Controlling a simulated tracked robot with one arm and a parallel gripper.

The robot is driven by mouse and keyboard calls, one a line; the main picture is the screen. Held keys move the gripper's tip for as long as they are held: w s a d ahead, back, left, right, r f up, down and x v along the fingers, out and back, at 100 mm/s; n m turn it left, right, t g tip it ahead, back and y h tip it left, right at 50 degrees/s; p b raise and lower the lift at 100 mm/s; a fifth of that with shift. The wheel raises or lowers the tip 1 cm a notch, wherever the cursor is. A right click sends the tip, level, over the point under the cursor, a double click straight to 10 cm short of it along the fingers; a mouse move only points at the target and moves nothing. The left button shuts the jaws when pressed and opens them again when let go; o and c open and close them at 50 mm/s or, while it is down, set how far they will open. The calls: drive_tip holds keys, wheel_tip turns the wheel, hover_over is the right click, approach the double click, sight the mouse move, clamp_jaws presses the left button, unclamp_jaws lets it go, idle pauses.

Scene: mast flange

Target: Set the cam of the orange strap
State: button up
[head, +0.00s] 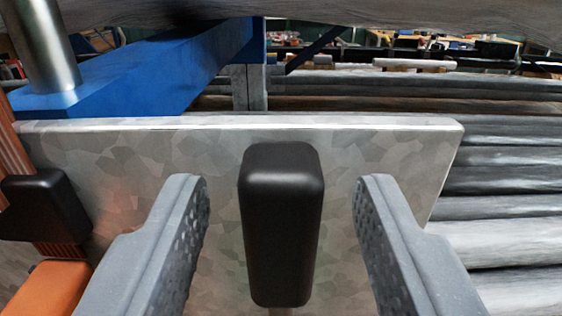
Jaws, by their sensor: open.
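My gripper (282,190) is open, with one grey dimpled finger on each side of a black rounded block (281,225). Gaps show between both fingers and this block, so neither appears to touch it. The block stands upright, with a bit of a thin stem showing below it. A ribbed orange-brown strap (8,165) runs down the left edge. A second black block (45,207) lies across the strap, and a smooth orange piece (48,290) sits below it at the lower left. I cannot tell which part is the cam; the lower ends are cut off.
A mottled grey metal plate (390,150) stands behind the black block. A blue beam (150,70) with a shiny metal post (42,45) is at the upper left. Grey logs or pipes (510,205) lie stacked at the right and behind. A dark grey bar (300,8) crosses the top.

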drive_tip(key=shift+w+r, duration=0.1)
drive_tip(key=shift+w, duration=0.25)
